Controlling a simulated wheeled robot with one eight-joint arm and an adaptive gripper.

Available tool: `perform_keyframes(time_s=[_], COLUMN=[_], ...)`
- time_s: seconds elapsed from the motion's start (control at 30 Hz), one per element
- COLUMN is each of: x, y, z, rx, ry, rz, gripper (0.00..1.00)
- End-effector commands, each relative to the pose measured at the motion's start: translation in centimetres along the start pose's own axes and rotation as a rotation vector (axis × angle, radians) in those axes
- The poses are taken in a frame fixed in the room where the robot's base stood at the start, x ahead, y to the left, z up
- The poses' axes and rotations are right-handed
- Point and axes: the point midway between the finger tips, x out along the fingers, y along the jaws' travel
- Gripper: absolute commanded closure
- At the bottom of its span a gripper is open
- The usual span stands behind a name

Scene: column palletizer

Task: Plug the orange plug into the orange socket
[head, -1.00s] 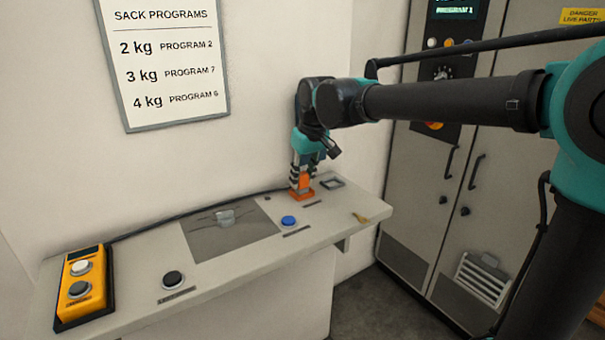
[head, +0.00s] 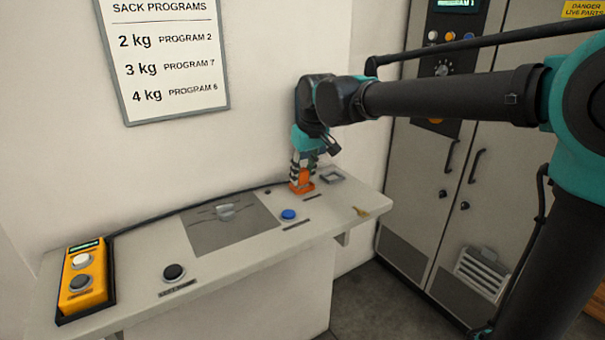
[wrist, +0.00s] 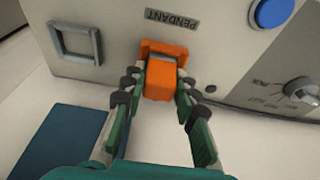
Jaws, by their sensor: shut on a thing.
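My gripper (head: 303,174) is shut on the orange plug (wrist: 160,80), which sits between its fingertips in the wrist view. The orange socket (wrist: 164,48) is on the console top beside the PENDANT label. The plug meets the socket, with a grey band showing between their orange parts; it looks seated, but the depth is partly hidden. In the head view the orange socket (head: 302,189) shows at the foot of my gripper. The yellow pendant (head: 86,275) lies at the left end of the console, and its small screen is lit.
The console (head: 240,255) carries a blue button (head: 288,214), a dark button (head: 174,272), a grey knob (head: 225,211) and an empty square frame (head: 333,177). A small brass-coloured thing (head: 361,211) lies near its right end. A wall stands close behind; grey cabinets (head: 430,190) stand right.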

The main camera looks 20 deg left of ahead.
Motion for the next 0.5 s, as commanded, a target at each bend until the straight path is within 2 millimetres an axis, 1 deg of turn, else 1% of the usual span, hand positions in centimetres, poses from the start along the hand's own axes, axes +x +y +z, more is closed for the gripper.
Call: perform_keyframes(time_s=[0.2, 0.23, 0.4, 0.43, 0.5], x=[0.19, 0.2, 0.19, 0.19, 0.19], y=[0.0, 0.0, 0.0, 0.0, 0.0], z=[0.04, 0.05, 0.05, 0.05, 0.05], rx=[0.0, 0.0, 0.0, 0.0, 0.0], ry=[0.0, 0.0, 0.0, 0.0, 0.0], rz=[0.0, 0.0, 0.0, 0.0, 0.0], gripper=[1.0, 0.7, 0.49, 0.47, 0.47])
